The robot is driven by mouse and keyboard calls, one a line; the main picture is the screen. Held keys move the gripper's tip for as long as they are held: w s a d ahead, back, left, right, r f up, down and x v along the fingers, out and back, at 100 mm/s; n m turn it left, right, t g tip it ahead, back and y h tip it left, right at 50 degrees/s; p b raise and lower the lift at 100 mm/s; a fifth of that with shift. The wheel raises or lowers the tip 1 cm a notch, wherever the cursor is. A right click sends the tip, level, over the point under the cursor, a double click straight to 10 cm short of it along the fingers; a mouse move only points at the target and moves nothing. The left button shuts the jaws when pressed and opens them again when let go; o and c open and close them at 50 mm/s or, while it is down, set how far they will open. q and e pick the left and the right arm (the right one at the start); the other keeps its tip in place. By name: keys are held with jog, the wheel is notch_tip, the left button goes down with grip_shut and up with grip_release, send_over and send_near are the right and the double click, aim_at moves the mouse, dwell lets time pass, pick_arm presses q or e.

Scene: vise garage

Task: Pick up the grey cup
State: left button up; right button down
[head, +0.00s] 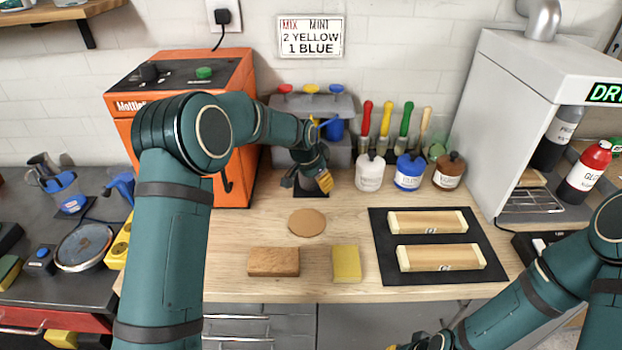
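I cannot make out a grey cup for certain. My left gripper (309,181) points down in front of the grey dispenser (340,110), just above a dark patch on the workbench. A yellow fingertip part shows on its right side. The gripper and wrist hide what is directly under and behind them, and I cannot tell whether its fingers hold anything. My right gripper (424,343) is at the bottom edge, mostly cut off, low in front of the bench.
On the wooden bench (450,293) are a round cork mat (307,222), a brown block (273,262), a yellow sponge (347,264) and a black mat (486,236) with two wooden moulds. White, blue and brown jars (409,172) stand behind. An orange machine (127,130) stands left, a white dryer (512,80) right.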

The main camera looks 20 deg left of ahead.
pick_arm(q)
grip_shut()
jog(key=shift+r, duration=0.2)
pick_arm(e)
jog(key=shift+r, duration=0.1)
